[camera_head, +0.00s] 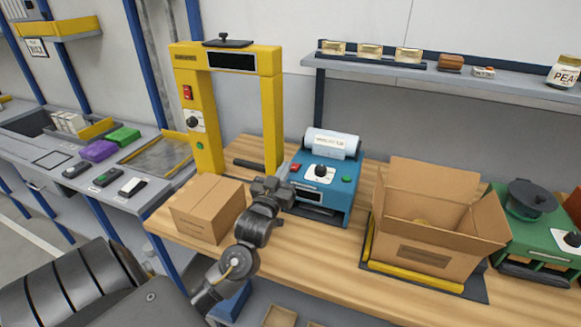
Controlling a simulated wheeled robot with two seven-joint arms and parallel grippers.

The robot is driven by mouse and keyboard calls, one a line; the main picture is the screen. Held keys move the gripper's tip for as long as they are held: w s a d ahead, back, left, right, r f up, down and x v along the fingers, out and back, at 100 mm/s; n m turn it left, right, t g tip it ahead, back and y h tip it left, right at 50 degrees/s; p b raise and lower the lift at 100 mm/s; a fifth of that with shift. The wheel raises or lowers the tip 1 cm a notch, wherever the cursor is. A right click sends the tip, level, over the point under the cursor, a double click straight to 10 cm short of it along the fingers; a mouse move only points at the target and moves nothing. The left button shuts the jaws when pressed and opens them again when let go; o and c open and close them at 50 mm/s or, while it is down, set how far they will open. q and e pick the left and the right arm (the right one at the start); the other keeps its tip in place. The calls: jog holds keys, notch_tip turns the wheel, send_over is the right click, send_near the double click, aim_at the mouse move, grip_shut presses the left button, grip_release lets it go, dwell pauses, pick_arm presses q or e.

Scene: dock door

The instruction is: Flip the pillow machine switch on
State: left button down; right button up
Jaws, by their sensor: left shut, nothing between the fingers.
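The pillow machine (340,195) is a blue box on the wooden bench, with a white film roll (332,143) on top. Its front panel carries a dark knob (320,171), a green button (346,179) and a small red switch (295,167) at the left end. I cannot tell the switch's position. My left gripper (284,178) is shut and empty, right at the machine's left front corner, close to the red switch. I cannot tell whether it touches. My right gripper is not in view.
A closed carton (207,208) sits left of my left arm, by the yellow arch machine (194,110). An open carton (420,240) and a green machine (535,235) stand to the right. A shelf (440,68) hangs behind. Some bench top is clear in front of the pillow machine.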

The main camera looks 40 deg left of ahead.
aim_at(291, 174)
pick_arm(q)
jog(key=p+x, duration=0.1)
jog(key=x, duration=0.4)
jog(key=shift+w+a+r+p, duration=0.1)
jog(key=shift+w+r+p, duration=0.15)
jog(key=shift+w+p, duration=0.05)
jog(key=f, duration=0.3)
jog(key=shift+s, duration=0.25)
jog(key=shift+s+f+p, duration=0.2)
jog(key=shift+f+p, duration=0.15)
jog(key=shift+f, duration=0.3)
jog(key=shift+f, duration=0.1)
